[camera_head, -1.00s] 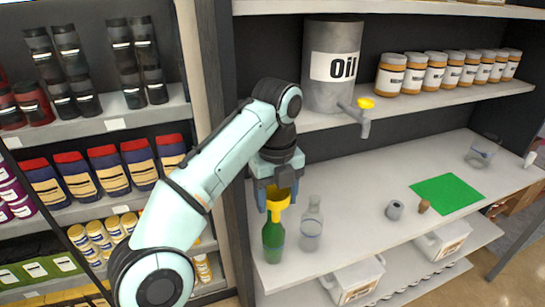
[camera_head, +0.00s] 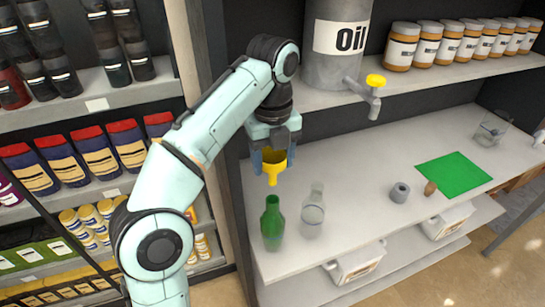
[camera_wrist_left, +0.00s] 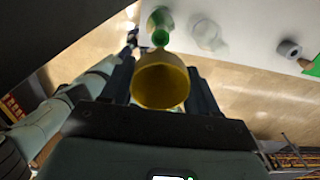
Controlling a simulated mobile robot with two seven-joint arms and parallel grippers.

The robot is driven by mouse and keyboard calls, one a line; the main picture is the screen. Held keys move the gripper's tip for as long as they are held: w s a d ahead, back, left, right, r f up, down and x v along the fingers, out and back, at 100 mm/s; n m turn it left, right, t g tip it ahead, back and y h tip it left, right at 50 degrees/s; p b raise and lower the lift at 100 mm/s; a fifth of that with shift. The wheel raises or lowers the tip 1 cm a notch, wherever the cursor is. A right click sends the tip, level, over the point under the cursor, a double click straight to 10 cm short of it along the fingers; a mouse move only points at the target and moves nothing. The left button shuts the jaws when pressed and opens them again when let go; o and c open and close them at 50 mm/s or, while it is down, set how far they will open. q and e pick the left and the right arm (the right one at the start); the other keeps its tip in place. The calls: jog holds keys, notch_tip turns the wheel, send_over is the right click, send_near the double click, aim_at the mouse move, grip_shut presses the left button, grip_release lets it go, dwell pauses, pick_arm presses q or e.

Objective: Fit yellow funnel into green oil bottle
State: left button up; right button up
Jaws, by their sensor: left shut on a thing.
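My left gripper (camera_head: 273,162) is shut on the yellow funnel (camera_head: 273,172) and holds it upright, spout down. The green oil bottle (camera_head: 272,226) stands upright and open on the counter below. The spout tip is just above the bottle's mouth, with a small gap in the head view. In the left wrist view the funnel (camera_wrist_left: 160,82) shows its wide mouth between the fingers, and the green bottle (camera_wrist_left: 160,24) shows just beyond its rim. The funnel's bowl hides its spout there. My right gripper is not in view.
A clear glass bottle (camera_head: 313,214) stands close to the right of the green one. A grey ring-shaped part (camera_head: 400,192), a brown stopper (camera_head: 430,188) and a green mat (camera_head: 453,173) lie farther right.

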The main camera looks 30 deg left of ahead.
aim_at(273, 177)
pick_arm(q)
jog(key=shift+w+f, duration=0.1)
jog(key=shift+f, duration=0.3)
jog(key=shift+f+b, duration=0.55)
jog(key=shift+f, duration=0.35)
jog(key=shift+f+b, duration=0.45)
jog(key=shift+f, duration=0.65)
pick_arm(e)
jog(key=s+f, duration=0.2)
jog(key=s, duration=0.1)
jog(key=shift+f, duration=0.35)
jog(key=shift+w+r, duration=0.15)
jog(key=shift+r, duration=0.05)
pick_arm(q)
jog(key=shift+f, duration=0.3)
jog(key=shift+f+b, duration=0.6)
jog(key=shift+f, duration=1.65)
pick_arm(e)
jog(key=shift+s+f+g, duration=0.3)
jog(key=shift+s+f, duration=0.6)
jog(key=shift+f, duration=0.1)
